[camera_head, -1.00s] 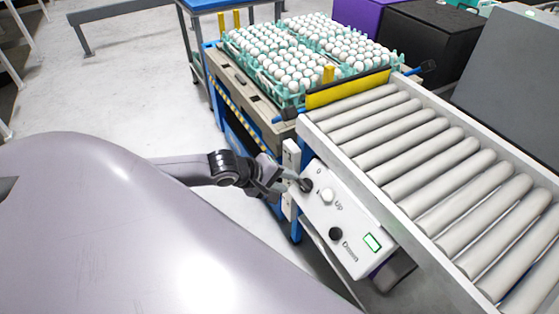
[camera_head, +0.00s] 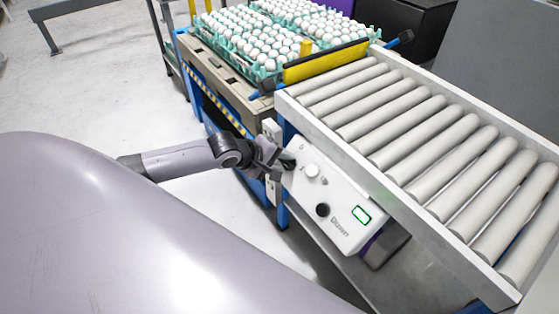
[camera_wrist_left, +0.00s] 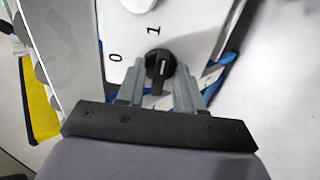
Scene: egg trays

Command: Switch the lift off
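The lift's white control box (camera_head: 335,207) hangs at the side of the roller conveyor. Its black rotary switch (camera_wrist_left: 160,66) shows in the left wrist view beside the marks 0 and 1. Its grip looks upright in that picture, roughly toward the 1. My left gripper (camera_wrist_left: 161,66) is open, with one finger on each side of the switch and small gaps visible. In the head view the left gripper (camera_head: 284,160) largely hides the switch. The white Up button (camera_head: 312,171) and black Down button (camera_head: 322,210) are clear of it. The display (camera_head: 361,215) glows green.
The roller conveyor (camera_head: 290,110) runs along the right. Behind the box, the lift's table carries teal trays (camera_head: 262,76) full of white eggs, with a yellow bar (camera_head: 325,61) at its edge.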

